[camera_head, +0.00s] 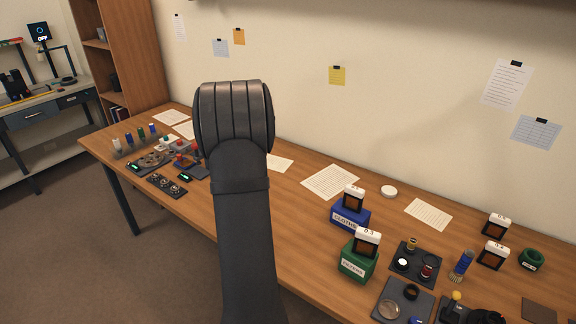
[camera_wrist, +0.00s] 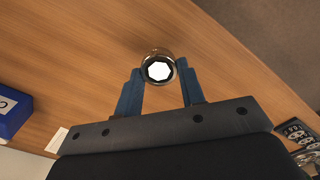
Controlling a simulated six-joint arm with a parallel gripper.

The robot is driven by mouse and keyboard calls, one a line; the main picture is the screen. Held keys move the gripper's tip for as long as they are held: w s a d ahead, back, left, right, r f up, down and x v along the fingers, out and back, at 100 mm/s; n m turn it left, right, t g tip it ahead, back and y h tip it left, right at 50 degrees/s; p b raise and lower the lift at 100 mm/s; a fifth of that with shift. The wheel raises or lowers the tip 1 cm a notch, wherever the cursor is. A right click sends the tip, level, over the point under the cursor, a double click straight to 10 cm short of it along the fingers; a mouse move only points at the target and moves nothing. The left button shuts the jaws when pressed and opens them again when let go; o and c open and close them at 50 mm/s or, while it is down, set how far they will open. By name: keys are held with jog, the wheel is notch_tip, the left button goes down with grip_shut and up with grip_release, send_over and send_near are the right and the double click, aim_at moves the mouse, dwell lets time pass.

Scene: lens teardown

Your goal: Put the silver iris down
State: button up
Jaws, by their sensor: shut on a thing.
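The silver iris (camera_wrist: 158,54) is a short metal ring with a bright, many-sided centre in the wrist view. My gripper (camera_wrist: 160,73) has its two blue fingers shut on the ring from both sides. Bare wooden table top lies beyond it in the picture; I cannot tell how far the ring is above the wood. In the head view my arm hides both the gripper and the iris.
The wooden table (camera_head: 297,225) has bare wood right of my arm. A blue box (camera_head: 349,216) and a green box (camera_head: 357,262) stand at right, near a dark tray (camera_head: 398,284). Several small parts and devices crowd the left end. A black panel (camera_head: 166,187) lies there.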

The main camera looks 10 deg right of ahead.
jog(key=w+d+r+n, duration=0.1)
jog(key=w+d+r, duration=0.1)
jog(key=d, duration=0.4)
jog(key=w+d+r+n, duration=0.1)
jog(key=w+d+n, duration=0.15)
jog(key=d, duration=0.45)
notch_tip(320, 180, up, 3)
jog(key=n, duration=0.2)
send_over(324, 215)
notch_tip(324, 215, down, 9)
jog(key=shift+w, duration=0.1)
jog(key=shift+f, duration=0.1)
jog(key=o, duration=1)
